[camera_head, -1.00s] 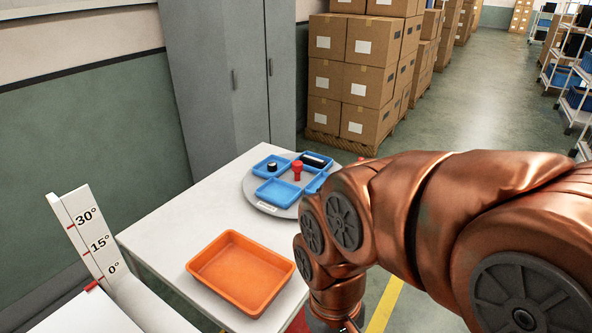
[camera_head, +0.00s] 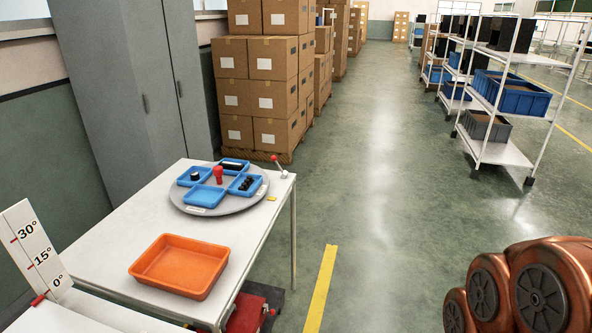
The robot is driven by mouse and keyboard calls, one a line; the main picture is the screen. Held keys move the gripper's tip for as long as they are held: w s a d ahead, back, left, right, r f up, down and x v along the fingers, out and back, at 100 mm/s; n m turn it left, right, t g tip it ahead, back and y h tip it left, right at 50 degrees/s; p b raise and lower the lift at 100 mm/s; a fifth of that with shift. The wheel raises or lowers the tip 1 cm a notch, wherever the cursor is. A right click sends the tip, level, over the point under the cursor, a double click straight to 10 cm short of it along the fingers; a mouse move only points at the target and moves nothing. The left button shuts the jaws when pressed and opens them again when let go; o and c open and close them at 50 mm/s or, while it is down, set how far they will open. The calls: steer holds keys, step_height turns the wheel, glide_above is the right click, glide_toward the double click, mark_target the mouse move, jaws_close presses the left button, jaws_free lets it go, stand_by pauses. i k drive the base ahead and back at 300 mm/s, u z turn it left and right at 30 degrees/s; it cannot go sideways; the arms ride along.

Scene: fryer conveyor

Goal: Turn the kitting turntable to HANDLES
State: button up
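The kitting turntable (camera_head: 227,206) is a round grey disc on the white table (camera_head: 122,237). It carries several blue trays around a red knob (camera_head: 218,174). The front tray (camera_head: 204,197) looks empty. The left tray (camera_head: 194,177) holds a black round part, the back tray (camera_head: 234,165) a long black bar, and the right tray (camera_head: 245,184) several small black parts. A white label (camera_head: 196,210) on the front rim is too small to read. A small lever with a red tip (camera_head: 279,165) stands at the table's far right corner. My gripper is out of view; only my copper arm shows at lower right.
An orange tray (camera_head: 180,265) sits on the table in front of the turntable. An angle scale board (camera_head: 33,253) stands at left. A grey cabinet (camera_head: 135,90) and stacked cartons (camera_head: 262,90) are behind. Open floor lies right, with shelves (camera_head: 497,110) beyond.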

mark_target(216, 194)
steer(key=z, duration=0.05)
steer(key=i, duration=1.55)
steer(key=u, duration=1.7)
steer(key=i, duration=0.65)
steer(key=u, duration=0.75)
